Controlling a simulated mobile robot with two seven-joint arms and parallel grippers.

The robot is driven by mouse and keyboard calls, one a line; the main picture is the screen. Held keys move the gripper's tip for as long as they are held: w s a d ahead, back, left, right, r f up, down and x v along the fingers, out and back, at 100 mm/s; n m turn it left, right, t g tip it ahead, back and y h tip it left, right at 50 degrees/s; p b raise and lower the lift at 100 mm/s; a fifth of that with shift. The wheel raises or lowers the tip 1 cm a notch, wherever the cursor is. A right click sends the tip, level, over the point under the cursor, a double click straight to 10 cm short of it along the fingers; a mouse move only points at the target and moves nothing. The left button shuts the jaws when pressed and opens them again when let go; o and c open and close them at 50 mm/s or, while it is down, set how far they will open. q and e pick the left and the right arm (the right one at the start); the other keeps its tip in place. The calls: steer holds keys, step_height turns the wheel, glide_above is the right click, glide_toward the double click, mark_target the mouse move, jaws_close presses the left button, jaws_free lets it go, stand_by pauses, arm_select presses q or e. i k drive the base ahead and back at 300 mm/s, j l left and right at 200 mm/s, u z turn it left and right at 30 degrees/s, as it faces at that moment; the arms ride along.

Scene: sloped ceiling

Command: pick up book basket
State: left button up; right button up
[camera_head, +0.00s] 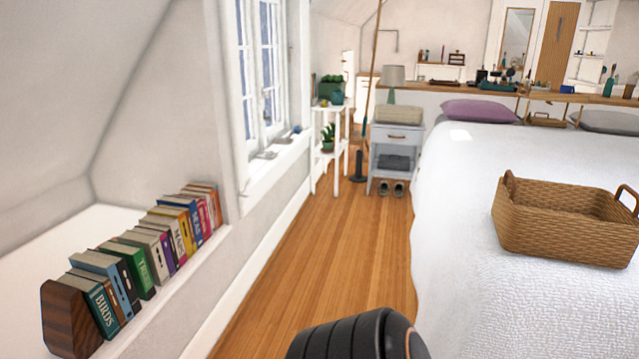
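A brown wicker basket (545,236) with a looped handle at each end sits upright on the white bed at the right. Its visible inside looks empty. A row of books (140,258) stands on the white ledge at the left, leaning against a dark wooden bookend (68,318). Neither of my grippers shows. A dark rounded part at the bottom centre looks like part of my own arm, and it is apart from both the basket and the books.
A white bed (470,215) fills the right side. A clear wooden floor strip (325,245) runs between the bed and the window wall. A grey nightstand (396,150), shoes (391,188) and a white plant stand (328,150) stand at its far end.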

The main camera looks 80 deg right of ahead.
mark_target(586, 226)
steer(key=z, duration=3.95)
steer(key=i, duration=0.15)
